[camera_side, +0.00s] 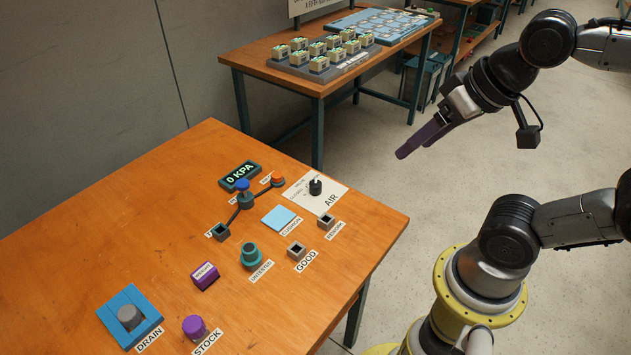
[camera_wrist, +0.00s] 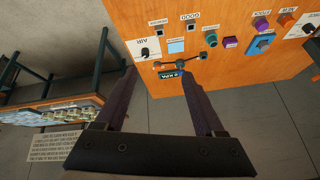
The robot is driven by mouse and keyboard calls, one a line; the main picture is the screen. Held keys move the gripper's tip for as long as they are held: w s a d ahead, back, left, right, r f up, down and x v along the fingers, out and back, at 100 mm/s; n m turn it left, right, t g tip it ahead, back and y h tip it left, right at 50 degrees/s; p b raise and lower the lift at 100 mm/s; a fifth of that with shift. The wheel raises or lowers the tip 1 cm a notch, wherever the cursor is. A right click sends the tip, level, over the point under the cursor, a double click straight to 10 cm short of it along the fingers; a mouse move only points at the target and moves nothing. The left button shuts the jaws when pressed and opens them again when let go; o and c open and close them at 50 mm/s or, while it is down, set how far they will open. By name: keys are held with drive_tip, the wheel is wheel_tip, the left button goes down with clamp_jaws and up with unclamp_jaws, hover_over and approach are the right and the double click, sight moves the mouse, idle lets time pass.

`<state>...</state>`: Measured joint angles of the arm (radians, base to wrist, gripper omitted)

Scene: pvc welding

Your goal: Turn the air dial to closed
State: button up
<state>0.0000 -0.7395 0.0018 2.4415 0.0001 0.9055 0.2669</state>
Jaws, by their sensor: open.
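The air dial (camera_side: 315,187) is a small black knob with a light mark on top. It stands on a white plate marked AIR (camera_side: 328,199), near the table's back right edge. The plate's other words are too small to read, so I cannot tell the dial's setting. My gripper (camera_side: 403,153) has purple fingers and hangs in the air right of the table, above and apart from the dial. In the wrist view my gripper (camera_wrist: 157,70) is open and empty, and the dial (camera_wrist: 145,52) shows beyond the fingertips, near the left one.
A display (camera_side: 240,176) reads 0 KPA. Blue (camera_side: 242,185) and orange (camera_side: 278,178) valve tops stand left of the dial. A light blue cushion (camera_side: 278,218) and small square sockets (camera_side: 326,221) lie in front. A second table (camera_side: 260,57) with trays is behind.

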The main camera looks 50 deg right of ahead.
drive_tip(key=w+r+m, duration=0.3)
drive_tip(key=w+m, duration=0.2)
drive_tip(key=w, duration=0.3)
drive_tip(key=m+g, duration=0.6)
drive_tip(key=m, duration=0.1)
hover_over(316, 183)
wheel_tip(316, 183, down, 18)
drive_tip(key=f, duration=0.1)
wheel_tip(316, 183, down, 13)
drive_tip(key=shift+f, duration=0.1)
clamp_jaws()
